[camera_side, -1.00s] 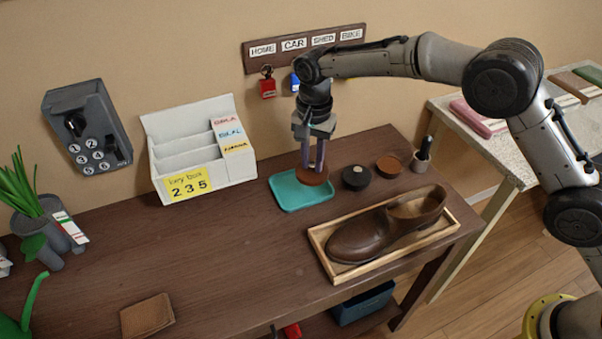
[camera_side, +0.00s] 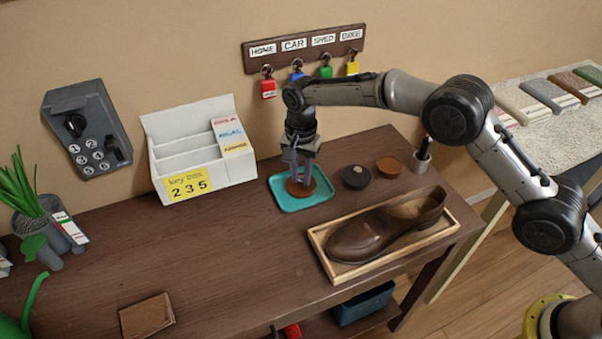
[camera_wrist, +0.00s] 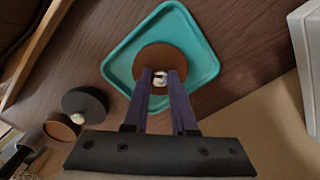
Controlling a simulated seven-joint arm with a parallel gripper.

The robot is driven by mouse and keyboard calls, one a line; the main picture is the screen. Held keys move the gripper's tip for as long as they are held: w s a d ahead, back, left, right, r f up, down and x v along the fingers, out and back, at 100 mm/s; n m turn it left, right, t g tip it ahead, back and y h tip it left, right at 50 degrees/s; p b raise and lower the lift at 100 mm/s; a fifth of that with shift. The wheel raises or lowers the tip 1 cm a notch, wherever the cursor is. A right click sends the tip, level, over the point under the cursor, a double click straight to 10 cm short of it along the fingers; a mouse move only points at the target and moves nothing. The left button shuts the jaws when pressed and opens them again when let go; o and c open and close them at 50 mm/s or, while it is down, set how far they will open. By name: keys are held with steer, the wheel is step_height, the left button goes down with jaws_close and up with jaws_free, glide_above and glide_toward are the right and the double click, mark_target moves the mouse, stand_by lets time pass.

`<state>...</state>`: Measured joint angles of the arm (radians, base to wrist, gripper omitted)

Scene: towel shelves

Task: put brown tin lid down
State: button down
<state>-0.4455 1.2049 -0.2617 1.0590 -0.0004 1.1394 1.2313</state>
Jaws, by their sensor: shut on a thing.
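My gripper (camera_side: 300,182) is shut on the small pale knob of the brown tin lid (camera_side: 291,190). The lid is a flat brown disc, level, inside the outline of the teal tray (camera_side: 322,198). In the wrist view my fingertips (camera_wrist: 160,78) pinch the knob at the edge of the view of the lid (camera_wrist: 158,56), with the tray (camera_wrist: 205,66) beneath. I cannot tell whether the lid touches the tray floor or hangs just above it.
A black-lidded tin (camera_side: 356,177) and a round brown tin (camera_side: 389,166) stand right of the tray. A shoe (camera_side: 375,238) lies in a wooden tray (camera_side: 448,228) in front. A white letter rack (camera_side: 160,160) stands left. The bench's left middle is clear.

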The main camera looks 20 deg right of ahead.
steer(key=shift+f, duration=0.1)
steer(key=c, duration=0.7)
jaws_free()
